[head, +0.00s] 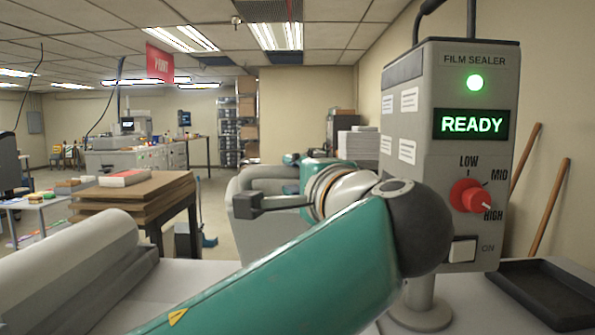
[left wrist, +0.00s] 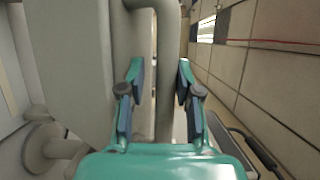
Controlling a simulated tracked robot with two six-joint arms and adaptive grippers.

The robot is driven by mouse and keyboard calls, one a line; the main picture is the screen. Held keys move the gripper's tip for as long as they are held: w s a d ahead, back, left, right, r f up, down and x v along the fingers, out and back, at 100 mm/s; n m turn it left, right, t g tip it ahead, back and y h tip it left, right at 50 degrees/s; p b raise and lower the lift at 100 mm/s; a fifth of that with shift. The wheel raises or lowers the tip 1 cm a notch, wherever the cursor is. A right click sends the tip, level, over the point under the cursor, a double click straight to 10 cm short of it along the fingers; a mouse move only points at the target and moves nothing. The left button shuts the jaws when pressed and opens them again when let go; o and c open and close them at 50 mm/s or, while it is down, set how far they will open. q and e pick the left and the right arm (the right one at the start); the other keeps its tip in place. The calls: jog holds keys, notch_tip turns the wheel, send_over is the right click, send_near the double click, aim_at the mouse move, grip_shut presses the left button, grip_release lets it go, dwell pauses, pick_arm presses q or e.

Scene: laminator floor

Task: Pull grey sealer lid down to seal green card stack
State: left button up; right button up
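The grey sealer lid (left wrist: 75,70) fills the left of the left wrist view, with a curved grey bar (left wrist: 166,80) beside it. A rounded grey part that looks like the lid (head: 262,178) shows in the head view, partly hidden behind my left arm. My left gripper (left wrist: 160,82) has its two fingers apart, one on each side of the bar; I cannot tell whether either touches it. In the head view the left gripper (head: 298,160) is mostly hidden behind its wrist. The green card stack is not visible. My right gripper is not in view.
The film sealer control box (head: 450,150) stands close at right, with a lit green lamp, READY display and red knob. A black tray (head: 545,292) lies right of it. A large white roll (head: 70,260) lies at left. Stacked brown boards (head: 130,195) stand behind.

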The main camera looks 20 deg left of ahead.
pick_arm(q)
jog(key=p+v, duration=0.1)
jog(key=v, duration=1.8)
jog(key=shift+s+r, duration=0.15)
jog(key=shift+r, duration=0.15)
dwell(1.0)
jog(key=shift+d, duration=0.1)
dwell(0.4)
